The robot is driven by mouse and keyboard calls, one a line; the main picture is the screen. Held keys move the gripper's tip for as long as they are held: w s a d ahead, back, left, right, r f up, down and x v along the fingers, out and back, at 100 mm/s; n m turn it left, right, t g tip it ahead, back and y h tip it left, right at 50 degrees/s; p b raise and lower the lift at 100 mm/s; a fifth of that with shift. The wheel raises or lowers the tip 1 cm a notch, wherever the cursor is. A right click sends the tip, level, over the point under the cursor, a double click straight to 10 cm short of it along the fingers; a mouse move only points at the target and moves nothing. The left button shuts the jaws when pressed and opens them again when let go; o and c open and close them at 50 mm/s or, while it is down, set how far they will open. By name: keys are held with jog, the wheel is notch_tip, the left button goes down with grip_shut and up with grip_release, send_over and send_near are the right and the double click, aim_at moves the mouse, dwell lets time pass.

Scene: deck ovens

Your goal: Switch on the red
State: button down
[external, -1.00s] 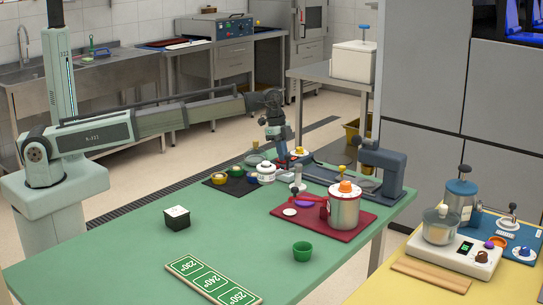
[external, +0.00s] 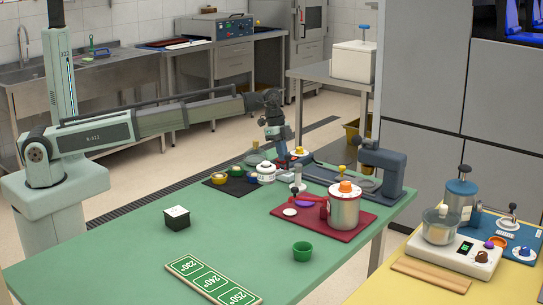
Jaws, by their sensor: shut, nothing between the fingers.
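My gripper (external: 283,160) points down at the far side of the green table, behind the white jar. It is shut and looks empty; its fingertips are small and partly hidden among the things there. No switch marked red can be made out for certain. The red things I see are a dark red mat (external: 282,213) at the table's right and a red handle-like piece (external: 308,198) on it. The piece is beside a steel pot (external: 344,210) with an orange top. My gripper is apart from these, behind and to their left.
A dark mat (external: 218,182) with small coloured bowls and a white jar (external: 266,173) are close to my gripper. A blue-grey stand machine (external: 382,168) is to its right. A black-and-white cube (external: 177,217), a green cup (external: 302,251) and a temperature board (external: 213,280) are nearer.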

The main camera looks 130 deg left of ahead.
jog(key=shift+s+d+f+g, duration=0.15)
jog(key=shift+s+f, duration=0.15)
jog(key=shift+s, duration=0.15)
jog(key=shift+s+a+f+g, duration=0.15)
jog(key=shift+s+f, duration=0.1)
jog(key=shift+s, duration=0.2)
jog(key=w+v, duration=0.1)
jog(key=v, duration=1.3)
jog(key=shift+r, duration=0.5)
jog(key=shift+s+a+f+t, duration=0.1)
jog(key=shift+s+f+t, duration=0.05)
jog(key=shift+s+t, duration=0.75)
jog(key=x, duration=1.4)
